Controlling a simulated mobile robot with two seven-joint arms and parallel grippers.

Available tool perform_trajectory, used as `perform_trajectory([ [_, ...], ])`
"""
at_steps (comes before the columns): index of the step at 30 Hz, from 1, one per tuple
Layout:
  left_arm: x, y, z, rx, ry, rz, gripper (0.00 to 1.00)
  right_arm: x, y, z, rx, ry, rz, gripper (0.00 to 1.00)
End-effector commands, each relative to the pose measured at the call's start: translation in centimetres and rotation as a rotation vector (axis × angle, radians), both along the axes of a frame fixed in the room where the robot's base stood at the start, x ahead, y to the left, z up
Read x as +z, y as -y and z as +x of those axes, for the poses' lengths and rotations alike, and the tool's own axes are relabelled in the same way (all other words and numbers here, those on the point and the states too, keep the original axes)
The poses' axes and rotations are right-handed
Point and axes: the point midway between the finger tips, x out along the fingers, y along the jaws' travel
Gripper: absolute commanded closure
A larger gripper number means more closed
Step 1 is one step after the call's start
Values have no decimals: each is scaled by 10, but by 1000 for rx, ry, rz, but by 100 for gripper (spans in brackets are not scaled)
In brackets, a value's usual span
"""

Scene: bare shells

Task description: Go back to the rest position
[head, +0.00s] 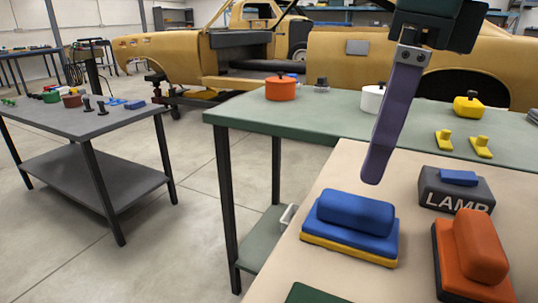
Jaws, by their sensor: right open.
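My right gripper (393,120) comes in from the top right, with a dark body and one long purple finger pointing down. The finger's tip hangs above the beige surface, behind and above a blue block on a yellow base (350,228). I see nothing held at the finger. Its other finger cannot be made out. My left gripper is not in this view.
The beige top (318,180) bears a dark block marked LAMP (456,190) and an orange block (480,247). Behind it a green table (240,112) holds an orange pot (281,88), a white pot (372,99) and yellow pieces. A grey table (125,122) stands left; open floor lies between.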

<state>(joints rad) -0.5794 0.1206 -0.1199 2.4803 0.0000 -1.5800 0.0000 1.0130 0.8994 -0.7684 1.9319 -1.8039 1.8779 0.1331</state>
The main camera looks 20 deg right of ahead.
Motion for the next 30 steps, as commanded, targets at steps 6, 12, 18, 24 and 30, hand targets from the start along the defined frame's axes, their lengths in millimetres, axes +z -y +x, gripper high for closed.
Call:
perform_trajectory([
  [6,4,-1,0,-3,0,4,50,23,2,-2,0,1,-1,0],
  [12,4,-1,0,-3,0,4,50,25,2,-2,0,-1,-1,0],
  [18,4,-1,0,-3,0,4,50,24,2,-2,0,0,0,0],
  [24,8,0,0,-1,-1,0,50,25,-11,-3,23,-2,48,0],
  [30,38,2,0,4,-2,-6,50,53,-119,-21,152,-10,496,0],
])
